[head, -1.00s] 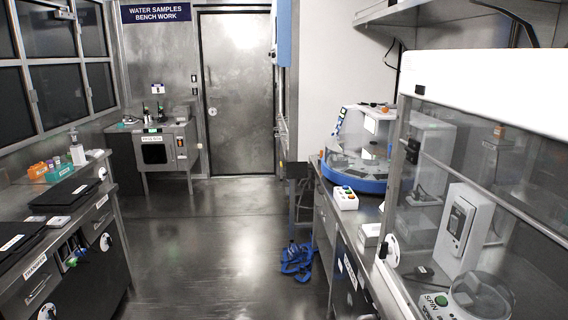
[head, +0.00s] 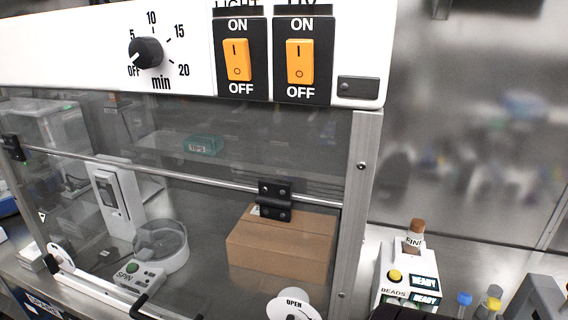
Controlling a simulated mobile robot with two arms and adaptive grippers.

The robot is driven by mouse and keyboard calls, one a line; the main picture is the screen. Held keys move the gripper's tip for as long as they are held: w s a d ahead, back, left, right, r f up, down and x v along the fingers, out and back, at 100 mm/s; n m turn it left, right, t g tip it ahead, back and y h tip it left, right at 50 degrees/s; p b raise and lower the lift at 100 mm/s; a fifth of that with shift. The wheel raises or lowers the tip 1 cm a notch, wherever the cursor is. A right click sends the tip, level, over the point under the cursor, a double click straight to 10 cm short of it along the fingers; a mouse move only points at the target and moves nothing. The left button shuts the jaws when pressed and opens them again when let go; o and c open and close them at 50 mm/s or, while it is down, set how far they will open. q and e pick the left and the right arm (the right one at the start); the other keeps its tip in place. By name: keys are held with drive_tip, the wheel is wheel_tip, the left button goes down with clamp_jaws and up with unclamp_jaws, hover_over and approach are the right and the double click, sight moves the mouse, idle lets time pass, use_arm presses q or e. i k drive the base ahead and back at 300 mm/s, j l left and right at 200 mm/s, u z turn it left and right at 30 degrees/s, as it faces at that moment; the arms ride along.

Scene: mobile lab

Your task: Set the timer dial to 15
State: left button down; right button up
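The timer dial (head: 146,53) is a round black knob on the white top panel of a glass-fronted cabinet, at the upper left of the head view. Its printed scale reads OFF, 5, 10, 15 and 20, with "min" below. A small light mark on the knob's lower left side seems to point towards OFF. The 15 mark is to the upper right of the knob. Nothing touches the dial. I see neither of my grippers clearly in the head view.
Two orange rocker switches, LIGHT (head: 236,60) and UV (head: 300,61), sit right of the dial. Behind the glass are a cardboard box (head: 283,246) and a SPIN device (head: 150,258). A BEADS device (head: 405,275) stands on the bench at the lower right.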

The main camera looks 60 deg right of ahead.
sight(144, 52)
drive_tip(key=z, duration=1.5)
